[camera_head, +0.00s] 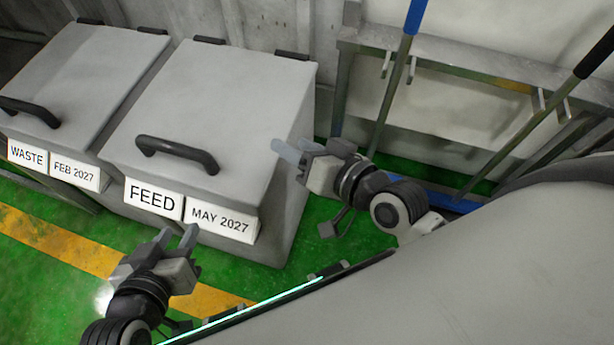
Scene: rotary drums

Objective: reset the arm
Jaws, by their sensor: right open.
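My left gripper (176,238) is low in the head view, in front of the FEED bin. Its two fingers point up and stand apart with nothing between them. My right gripper (290,150) is to the right of the FEED bin's lid, its fingers pointing left toward the lid's right edge. Its jaws are open and I see nothing held in them. Whether the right fingertips touch the bin cannot be told from this view.
A grey FEED bin (235,100) with a dark handle (178,153) stands beside a grey WASTE bin (80,75); both lids are down. A metal rack (450,58) with a blue-handled pole (395,85) and a black-handled pole (530,130) stands at right. Green floor (40,265) shows at lower left.

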